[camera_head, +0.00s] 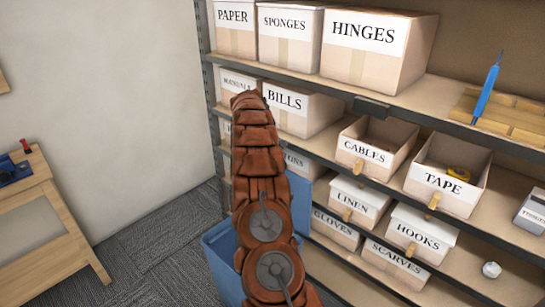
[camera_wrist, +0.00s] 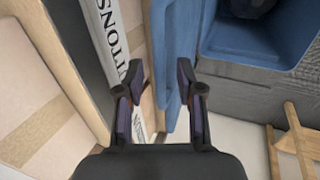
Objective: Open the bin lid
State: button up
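The blue bin (camera_head: 222,262) stands on the floor beside the shelf, partly hidden behind my arm. In the wrist view its open interior (camera_wrist: 245,45) shows at the upper right, with a dark round object inside. A blue panel, which looks like the raised lid (camera_wrist: 178,40), stands on the shelf side of the opening; part of it also shows behind my arm in the head view (camera_head: 301,200). My gripper (camera_wrist: 160,85) is open, its fingers apart. The right finger overlaps the panel in the picture; I cannot tell whether they touch. My gripper is hidden in the head view.
A shelf (camera_head: 420,97) with several labelled boxes fills the right side, close to my arm. The buttons box (camera_wrist: 115,35) is near my left finger. A wooden table (camera_head: 50,225) stands at the left. Carpet between table and bin is clear.

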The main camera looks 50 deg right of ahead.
jog(key=v, duration=1)
jog(key=shift+r, duration=0.3)
jog(key=shift+a, duration=0.15)
jog(key=s+a+r+n+y, duration=0.1)
jog(key=s+a+r+y, duration=0.2)
jog(key=a, duration=1.4)
jog(key=s+a+r, duration=0.3)
jog(key=s+a, duration=0.3)
jog(key=a, duration=1)
jog(key=s+a+f, duration=0.1)
jog(key=s+a, duration=0.5)
jog(key=s, duration=0.3)
jog(key=s+a+f+g+y, duration=0.1)
jog(key=s+a+f, duration=0.1)
jog(key=s+a, duration=0.4)
jog(key=s+a+f, duration=0.2)
jog(key=s+a, duration=0.4)
jog(key=s, duration=0.8)
jog(key=shift+f+m+g+y, duration=0.2)
jog(key=shift+m+g+y, duration=0.1)
